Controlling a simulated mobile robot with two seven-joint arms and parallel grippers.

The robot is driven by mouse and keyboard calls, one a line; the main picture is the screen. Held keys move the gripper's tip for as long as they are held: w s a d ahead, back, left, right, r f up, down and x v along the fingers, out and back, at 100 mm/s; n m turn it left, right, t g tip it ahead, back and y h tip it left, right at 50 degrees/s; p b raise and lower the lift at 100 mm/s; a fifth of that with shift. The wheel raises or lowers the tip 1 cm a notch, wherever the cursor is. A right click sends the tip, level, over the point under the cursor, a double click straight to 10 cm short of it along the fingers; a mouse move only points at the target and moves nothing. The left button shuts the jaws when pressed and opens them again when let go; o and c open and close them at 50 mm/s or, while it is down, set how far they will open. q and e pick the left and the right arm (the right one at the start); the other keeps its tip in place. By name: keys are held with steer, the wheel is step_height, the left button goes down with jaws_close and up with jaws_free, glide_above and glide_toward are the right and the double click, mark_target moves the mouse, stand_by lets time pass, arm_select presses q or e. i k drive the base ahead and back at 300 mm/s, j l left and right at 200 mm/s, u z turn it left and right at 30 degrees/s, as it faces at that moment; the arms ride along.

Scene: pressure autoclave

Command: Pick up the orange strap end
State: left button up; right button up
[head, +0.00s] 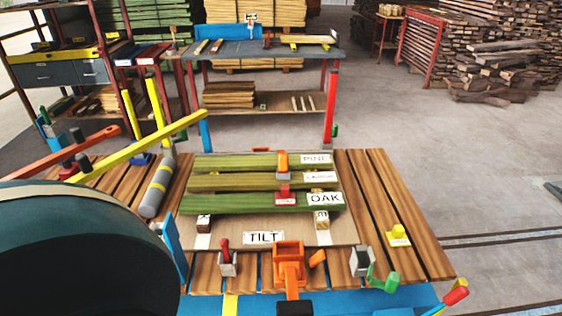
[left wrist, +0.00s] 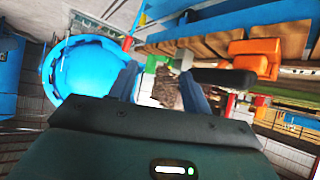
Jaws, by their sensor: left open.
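The head view shows an orange bracket-like part (head: 288,262) with a black end at the front of the slatted table, and a small orange piece (head: 317,259) just right of it. I cannot tell which is the strap end. An orange block (head: 282,160) sits on the green boards by the PINE label. The left wrist view shows an orange part (left wrist: 255,55) with a black handle (left wrist: 225,77). My left gripper (left wrist: 159,72) is open with nothing clearly held; its right finger appears close to the handle's tip. My right gripper is in neither view.
A large dark rounded body (head: 80,250) covers the head view's lower left. A grey cylinder (head: 157,186) and yellow bar (head: 140,145) are near the table's left side. A blue round container (left wrist: 85,70) shows in the wrist view.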

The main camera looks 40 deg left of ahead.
mark_target(283, 159)
steer(key=j+u, duration=0.1)
steer(key=u, duration=0.45)
steer(key=l+u, duration=0.2)
steer(key=u, duration=0.2)
steer(key=l+u, duration=0.2)
steer(key=u, duration=0.25)
steer(key=i+l+u, duration=0.1)
steer(key=l+u, duration=0.6)
steer(key=u, duration=0.15)
steer(key=l+u, duration=0.7)
steer(key=u, duration=0.15)
steer(key=k, duration=0.05)
